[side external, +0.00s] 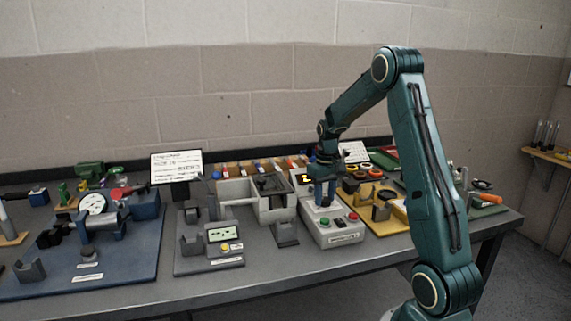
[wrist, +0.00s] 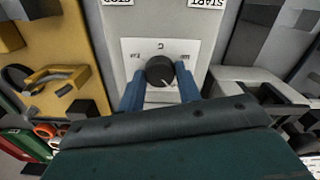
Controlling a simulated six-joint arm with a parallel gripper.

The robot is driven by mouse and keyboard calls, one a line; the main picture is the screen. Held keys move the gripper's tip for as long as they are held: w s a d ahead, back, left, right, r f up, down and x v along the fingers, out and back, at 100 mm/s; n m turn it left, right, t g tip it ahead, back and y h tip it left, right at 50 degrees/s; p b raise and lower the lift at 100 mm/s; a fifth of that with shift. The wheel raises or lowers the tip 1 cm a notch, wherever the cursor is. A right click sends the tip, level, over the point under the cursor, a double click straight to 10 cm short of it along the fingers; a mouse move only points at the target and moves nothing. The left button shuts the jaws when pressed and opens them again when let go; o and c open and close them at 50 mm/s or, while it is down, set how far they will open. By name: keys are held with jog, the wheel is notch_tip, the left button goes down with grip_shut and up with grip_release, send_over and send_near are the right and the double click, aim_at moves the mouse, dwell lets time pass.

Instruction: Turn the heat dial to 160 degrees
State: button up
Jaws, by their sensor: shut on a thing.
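The heat dial (wrist: 160,71) is a dark round knob on a white scale plate (wrist: 190,48) in the wrist view. A light pointer line shows on its lower right part. The scale marks are too small to read. My gripper (wrist: 160,85) has its two blue fingers on either side of the knob and is shut on it. In the side view my gripper (side external: 322,190) points down over the grey control box (side external: 335,236), and the dial is hidden behind the fingers. The box carries a red button and a green button on its front.
A yellow board (side external: 385,222) with dark and orange parts lies right of the box. Grey bins (side external: 240,190) and a dark block (side external: 286,236) stand close on its left.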

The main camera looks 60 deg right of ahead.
aim_at(325, 199)
jog(key=m, duration=0.3)
jog(key=shift+m, duration=2.4)
jog(key=o, duration=1)
jog(key=shift+r, duration=0.15)
notch_tip(325, 199, up, 14)
jog(key=shift+f, duration=0.2)
